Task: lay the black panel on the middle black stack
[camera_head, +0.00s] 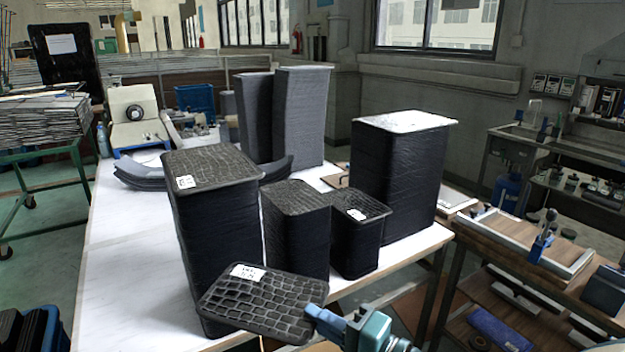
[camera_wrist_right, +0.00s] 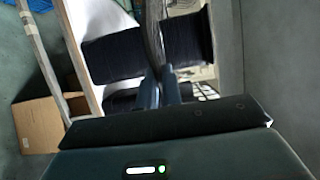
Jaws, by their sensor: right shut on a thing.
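The black panel (camera_head: 262,302), with a grid-like top and a white label, is held at its right edge by my right gripper (camera_head: 314,316). It is slightly tilted, in front of the stacks and above the table's near edge. In the right wrist view the panel (camera_wrist_right: 152,35) shows edge-on between the shut fingers (camera_wrist_right: 160,88). The middle black stack (camera_head: 296,235) stands behind the panel, its gridded top uncovered; the panel hides part of its base. My left gripper is not in view.
A taller black stack (camera_head: 215,240) stands left, partly behind the panel. A small black stack (camera_head: 357,240) and a large white-topped stack (camera_head: 398,185) stand right. Grey stacks (camera_head: 302,115) stand behind. The white table (camera_head: 120,260) is clear at left.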

